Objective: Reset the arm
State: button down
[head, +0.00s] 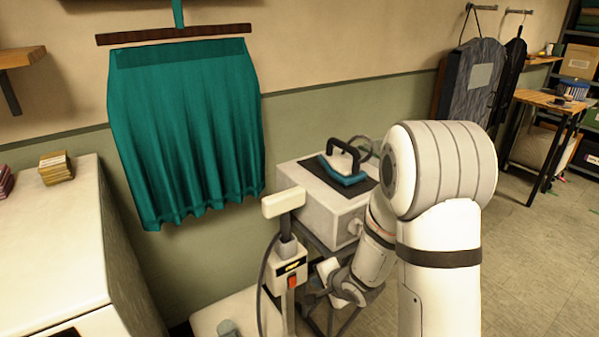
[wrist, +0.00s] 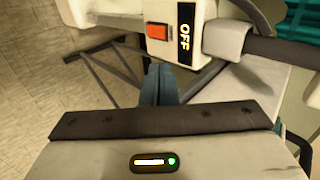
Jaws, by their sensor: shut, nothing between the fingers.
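My arm reaches down in front of the boxy steam station, bent at a large white joint. My gripper (head: 313,297) is low, beside the post with the red switch. In the wrist view my gripper's two dark fingers (wrist: 160,75) are together with nothing between them. The red switch (wrist: 157,31) and a label reading OFF (wrist: 185,33) lie just beyond the fingertips there. In the head view the red switch (head: 292,282) sits on the white switch box. I cannot tell whether the fingertips touch the box.
An iron (head: 343,165) rests on the grey box (head: 322,213). A teal skirt (head: 187,135) hangs on the wall. A white cabinet (head: 50,245) stands at left. A wooden table (head: 550,101) is at far right. The floor (head: 530,265) at right is open.

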jog(key=s+d+r+n+g+h+p, duration=0.1)
jog(key=s+d+r+n+h+p, duration=0.15)
jog(key=s+d+r, duration=0.4)
jog(key=s+d+r+n+g+h+p, duration=0.1)
jog(key=s+d+r+n+h, duration=0.15)
jog(key=r, duration=0.65)
jog(key=s+r+n+g+p, duration=0.2)
jog(key=s+r+n, duration=0.4)
jog(key=s, duration=0.8)
notch_tip(320, 180, up, 3)
jog(key=shift+a+g, duration=0.4)
jog(key=shift+g, duration=0.3)
jog(key=shift+s, duration=0.1)
